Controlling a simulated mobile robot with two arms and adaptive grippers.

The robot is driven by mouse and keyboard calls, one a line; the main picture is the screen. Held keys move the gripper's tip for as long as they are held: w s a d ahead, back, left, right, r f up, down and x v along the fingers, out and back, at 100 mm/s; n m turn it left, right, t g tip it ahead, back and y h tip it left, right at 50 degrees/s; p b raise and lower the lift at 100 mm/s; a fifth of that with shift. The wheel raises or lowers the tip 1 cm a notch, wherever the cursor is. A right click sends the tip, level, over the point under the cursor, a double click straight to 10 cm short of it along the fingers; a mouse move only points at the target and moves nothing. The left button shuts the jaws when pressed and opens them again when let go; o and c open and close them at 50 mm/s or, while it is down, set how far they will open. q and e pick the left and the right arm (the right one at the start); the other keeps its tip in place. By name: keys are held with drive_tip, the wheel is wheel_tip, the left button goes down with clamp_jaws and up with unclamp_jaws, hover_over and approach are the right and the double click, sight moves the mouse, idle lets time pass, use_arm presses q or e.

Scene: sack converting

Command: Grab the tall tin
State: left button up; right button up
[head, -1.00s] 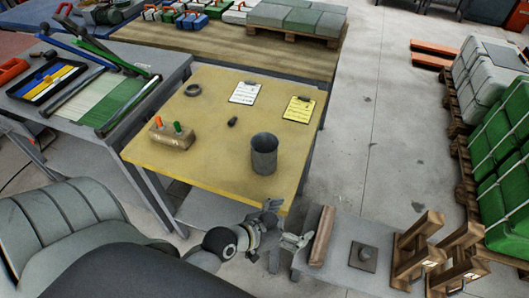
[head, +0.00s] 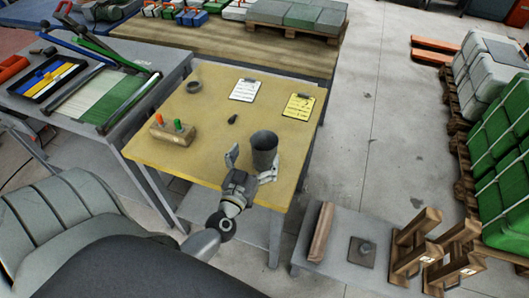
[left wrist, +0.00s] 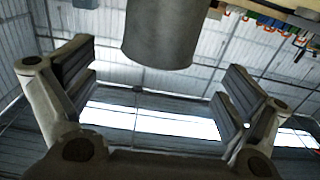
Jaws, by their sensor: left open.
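The tall tin (head: 264,152), a dark grey open-topped cylinder, stands upright on the yellowish table (head: 208,115) near its front right. My left gripper (head: 250,168) is open at the near side of the tin, one finger left of it and the other by its lower right. In the left wrist view the tin (left wrist: 160,35) shows at the top, between and beyond the spread fingers of the gripper (left wrist: 158,85). I cannot tell whether a finger touches it. My right gripper is not in view.
A wooden block with orange and green pegs (head: 174,130), a dark ring (head: 194,87), a small dark item (head: 232,119) and two clipboards (head: 298,106) lie on the table. A lower grey bench (head: 335,250) with wooden stands is at right. The table's middle is mostly clear.

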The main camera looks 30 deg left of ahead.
sight(269, 132)
use_arm(q)
drive_tip(key=shift+f+x, duration=0.15)
drive_tip(key=shift+x, duration=1.5)
drive_tip(key=shift+f+x, duration=0.2)
drive_tip(key=shift+x, duration=1.45)
drive_tip(key=shift+d, duration=0.15)
drive_tip(key=shift+r, duration=0.1)
drive_tip(key=c, duration=1.4)
